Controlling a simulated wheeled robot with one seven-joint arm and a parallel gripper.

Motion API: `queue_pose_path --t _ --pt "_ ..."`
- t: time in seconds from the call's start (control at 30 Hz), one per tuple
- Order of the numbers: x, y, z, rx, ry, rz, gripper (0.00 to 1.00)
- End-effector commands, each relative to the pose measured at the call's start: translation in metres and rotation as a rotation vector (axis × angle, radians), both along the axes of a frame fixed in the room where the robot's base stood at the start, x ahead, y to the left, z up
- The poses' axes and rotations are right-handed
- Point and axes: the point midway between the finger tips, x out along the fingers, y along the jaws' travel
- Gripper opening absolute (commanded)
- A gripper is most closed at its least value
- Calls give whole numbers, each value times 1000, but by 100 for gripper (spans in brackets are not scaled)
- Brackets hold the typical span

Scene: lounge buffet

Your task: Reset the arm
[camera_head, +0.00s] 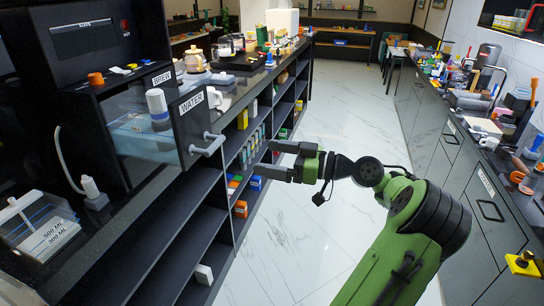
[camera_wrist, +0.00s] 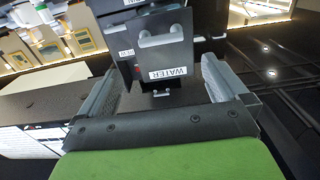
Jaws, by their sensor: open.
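My gripper (camera_head: 268,160) is open and empty, held out over the aisle beside the left shelf unit. Its two fingers point left, toward the dark machine's open panel marked WATER (camera_head: 194,115). A gap separates the fingertips from the panel's pale handle (camera_head: 208,146). My green arm reaches up from the lower right of the head view with its elbow bent. In the wrist view the two grey fingers stand wide apart, and the WATER panel (camera_wrist: 167,55) shows between and beyond them. Nothing is between the fingers.
The dark shelf unit (camera_head: 190,225) with small boxes runs along the left. Its counter holds a teapot (camera_head: 194,60) and other items. A cluttered right counter (camera_head: 455,135) has drawers, one labelled. The marble floor (camera_head: 330,115) between is clear.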

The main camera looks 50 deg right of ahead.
Motion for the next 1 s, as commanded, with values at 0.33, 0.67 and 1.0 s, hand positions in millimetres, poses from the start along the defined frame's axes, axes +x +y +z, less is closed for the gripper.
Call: queue_pose_path --t 0.33,0.67,1.0 --pt "1 1 0 0 3 2 100" --pt "98 152 -52 -55 585 164 100" --pt "23 308 -72 -294 1058 -74 100"
